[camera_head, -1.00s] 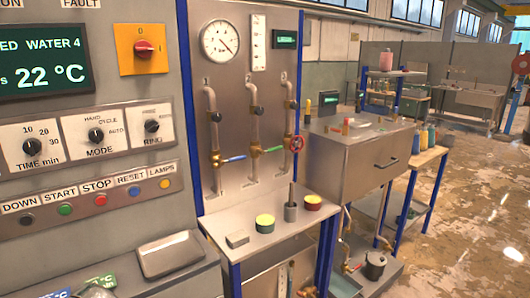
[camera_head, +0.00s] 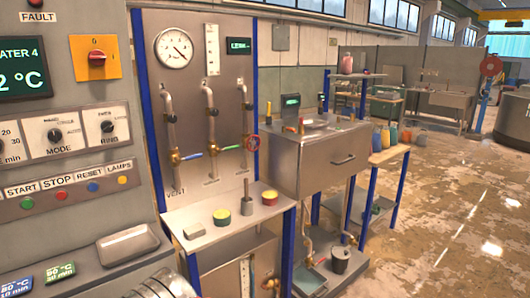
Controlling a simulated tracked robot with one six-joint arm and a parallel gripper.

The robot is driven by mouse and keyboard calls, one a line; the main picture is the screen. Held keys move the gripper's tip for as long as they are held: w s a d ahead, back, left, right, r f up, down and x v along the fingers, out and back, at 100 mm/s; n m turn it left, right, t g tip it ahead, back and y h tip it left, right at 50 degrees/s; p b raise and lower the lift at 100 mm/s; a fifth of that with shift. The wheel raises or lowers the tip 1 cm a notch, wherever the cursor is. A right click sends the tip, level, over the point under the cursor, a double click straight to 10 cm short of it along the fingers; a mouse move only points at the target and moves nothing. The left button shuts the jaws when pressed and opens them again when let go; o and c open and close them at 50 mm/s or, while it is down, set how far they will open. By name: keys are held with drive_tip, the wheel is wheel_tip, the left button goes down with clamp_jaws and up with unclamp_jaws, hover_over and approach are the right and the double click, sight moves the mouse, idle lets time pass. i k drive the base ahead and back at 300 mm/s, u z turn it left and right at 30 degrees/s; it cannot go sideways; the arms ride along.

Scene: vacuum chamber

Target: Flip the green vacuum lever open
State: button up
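The green lever (camera_head: 230,148) is a short handle on the brass valve of the middle pipe, on the grey vacuum panel (camera_head: 230,105). It lies roughly level, pointing right toward a red handwheel (camera_head: 252,142). A similar blue lever (camera_head: 192,155) sits on the left pipe's valve. A round gauge (camera_head: 173,48) is at the top of the panel. My gripper is not in view, and nothing touches the lever.
A steel shelf (camera_head: 180,220) below the panel holds two round tins (camera_head: 221,217), a grey block and a grey cylinder with a rod. A control cabinet (camera_head: 60,175) stands at left. A steel box (camera_head: 300,165) stands at right. Wet floor (camera_head: 450,220) at right is clear.

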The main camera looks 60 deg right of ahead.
sight(231, 148)
drive_tip(key=z, duration=0.25)
drive_tip(key=k, duration=0.6)
drive_tip(key=z, duration=0.4)
drive_tip(key=i, duration=0.8)
drive_tip(key=z, duration=0.7)
drive_tip(key=i, duration=0.85)
drive_tip(key=z, duration=0.25)
drive_tip(key=k, duration=0.5)
drive_tip(key=u, duration=0.65)
